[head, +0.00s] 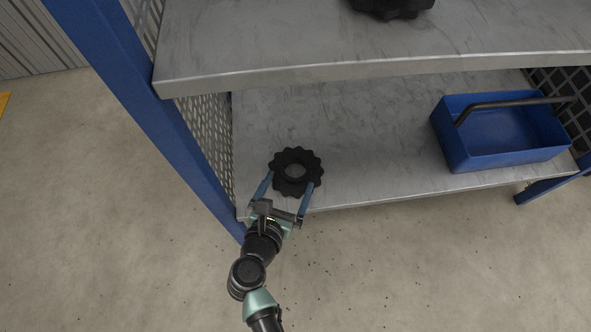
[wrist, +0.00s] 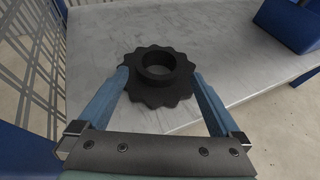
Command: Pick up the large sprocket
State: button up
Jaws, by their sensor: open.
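A black toothed sprocket (head: 297,187) with a round centre hole lies on the lower shelf near its front left corner. It also shows in the wrist view (wrist: 133,87), with a raised hub around the hole. My gripper (head: 289,183) is open, with one blue finger on each side of the sprocket. In the wrist view my gripper (wrist: 159,76) has its fingertips close beside the sprocket's left and right teeth; I cannot tell whether they touch. Another black toothed part (head: 393,8) sits on the upper shelf, cut off by the top edge of the head view.
The lower shelf (head: 370,140) is bare around the sprocket. A blue tote (head: 492,161) with a dark handle stands at its right. The upper shelf (head: 300,50) overhangs behind. A blue post (head: 150,110) and mesh panel (head: 212,140) bound the left side.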

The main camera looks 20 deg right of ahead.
aim_at(299, 158)
jog(key=b+x, duration=0.2)
jog(key=x, duration=0.2)
jog(key=shift+a, duration=0.1)
jog(key=shift+w+d+b, duration=0.35)
jog(key=shift+r, duration=0.1)
grip_shut()
